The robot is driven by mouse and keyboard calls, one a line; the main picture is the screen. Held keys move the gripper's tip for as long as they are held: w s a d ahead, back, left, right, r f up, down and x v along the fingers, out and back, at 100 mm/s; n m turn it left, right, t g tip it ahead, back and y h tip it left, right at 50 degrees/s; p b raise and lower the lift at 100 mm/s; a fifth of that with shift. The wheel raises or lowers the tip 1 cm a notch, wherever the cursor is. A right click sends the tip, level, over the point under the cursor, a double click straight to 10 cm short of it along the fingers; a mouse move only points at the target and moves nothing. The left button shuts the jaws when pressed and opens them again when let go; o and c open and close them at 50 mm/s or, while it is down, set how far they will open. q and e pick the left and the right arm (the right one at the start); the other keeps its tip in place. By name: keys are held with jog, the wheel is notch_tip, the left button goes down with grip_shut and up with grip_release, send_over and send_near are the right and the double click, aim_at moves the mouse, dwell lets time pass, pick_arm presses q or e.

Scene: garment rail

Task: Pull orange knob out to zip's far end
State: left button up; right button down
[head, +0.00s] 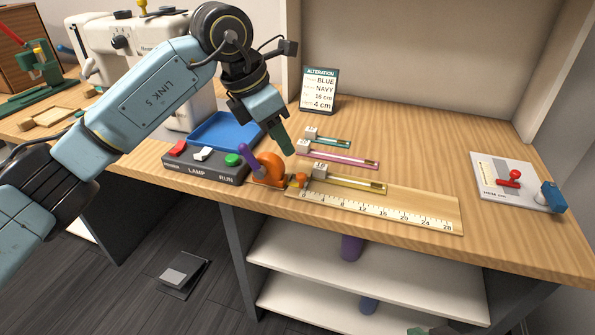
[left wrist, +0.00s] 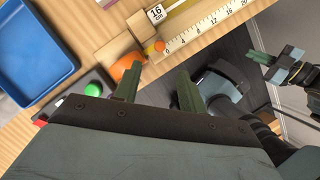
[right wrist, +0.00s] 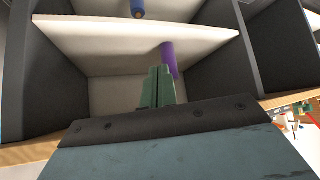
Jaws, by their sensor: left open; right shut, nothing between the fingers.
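The small orange knob (head: 301,179) sits at the left end of the yellow zip (head: 358,183), beside a pale block. The knob also shows in the left wrist view (left wrist: 159,46), near the block marked 16 cm (left wrist: 155,13). A larger orange piece (head: 270,168) stands just left of it. My left gripper (head: 281,138) is above and behind the larger orange piece, pointing down. In the left wrist view its fingers (left wrist: 158,82) are apart with nothing between them; the knob lies beyond the tips. My right gripper (right wrist: 160,85) is shut and empty, facing the shelves below the table.
A ruler board (head: 400,210) lies along the front edge. Teal (head: 330,140) and pink (head: 345,159) zips lie behind. The button box (head: 205,167) and blue tray (head: 222,130) are left. A plate with a red lever (head: 508,180) is right.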

pick_arm(q)
jog(key=b, duration=0.1)
send_over(301, 175)
jog(key=s+a, duration=0.1)
jog(key=a, duration=0.2)
notch_tip(301, 175, down, 4)
jog(key=b+x, duration=0.1)
jog(key=x, duration=0.4)
jog(key=shift+s+d+b, duration=0.2)
jog(key=shift+b, duration=0.2)
jog(key=shift+w+d+f, duration=0.15)
jog(key=shift+f, duration=0.15)
pick_arm(e)
jog(key=w+a+r+t+y, duration=0.3)
jog(key=w+r+t, duration=0.3)
jog(key=r+t, duration=0.3)
jog(key=shift+a+r, duration=0.6)
jog(key=shift+r, duration=0.8)
jog(key=shift+w, duration=0.1)
pick_arm(q)
grip_shut()
